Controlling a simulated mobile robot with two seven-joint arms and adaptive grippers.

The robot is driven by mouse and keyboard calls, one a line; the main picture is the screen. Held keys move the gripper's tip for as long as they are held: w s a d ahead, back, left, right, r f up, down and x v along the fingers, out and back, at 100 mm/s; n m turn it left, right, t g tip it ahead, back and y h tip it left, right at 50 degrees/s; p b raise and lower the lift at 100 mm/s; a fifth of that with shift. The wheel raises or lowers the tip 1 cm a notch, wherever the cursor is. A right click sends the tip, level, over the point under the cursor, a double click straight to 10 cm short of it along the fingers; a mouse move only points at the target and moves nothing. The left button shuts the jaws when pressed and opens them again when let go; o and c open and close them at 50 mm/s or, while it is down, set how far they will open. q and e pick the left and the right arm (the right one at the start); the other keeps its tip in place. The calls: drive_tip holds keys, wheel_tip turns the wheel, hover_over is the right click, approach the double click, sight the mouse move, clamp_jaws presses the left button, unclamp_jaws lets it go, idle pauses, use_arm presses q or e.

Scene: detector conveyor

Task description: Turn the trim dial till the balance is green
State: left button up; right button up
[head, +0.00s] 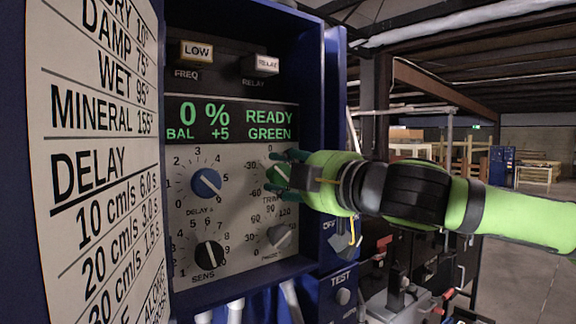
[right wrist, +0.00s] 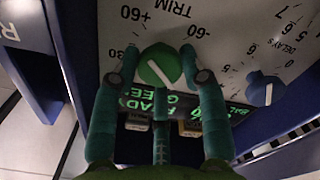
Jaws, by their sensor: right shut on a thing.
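The green trim dial (head: 277,176) is on the grey panel, partly hidden by my right gripper (head: 292,168). The display (head: 232,120) reads 0 % READY and BAL +5 GREEN in green letters. My left gripper is not in view.
The blue delay dial (head: 206,184), black sens dial (head: 209,254) and grey phase dial (head: 279,236) sit close by. The LOW freq button (head: 197,52) and relay button (head: 261,65) are above. A blue housing edge (head: 336,110) rises on the panel's right.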

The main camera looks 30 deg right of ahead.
drive_tip(key=shift+a+n+p, duration=0.1)
drive_tip(key=shift+n+p, duration=0.2)
drive_tip(key=shift+n, duration=0.6)
drive_tip(key=shift+f, duration=0.1)
drive_tip(key=o, duration=1.1)
drive_tip(key=shift+w+a, duration=0.1)
drive_tip(key=shift+a, duration=0.05)
drive_tip(key=shift+s, duration=0.6)
drive_tip(key=shift+s+d, duration=0.15)
drive_tip(key=shift+s, duration=1.65)
drive_tip(key=shift+s+d, duration=0.2)
drive_tip(key=shift+s, duration=1.65)
drive_tip(key=shift+s+d, duration=0.15)
drive_tip(key=shift+s, duration=1.65)
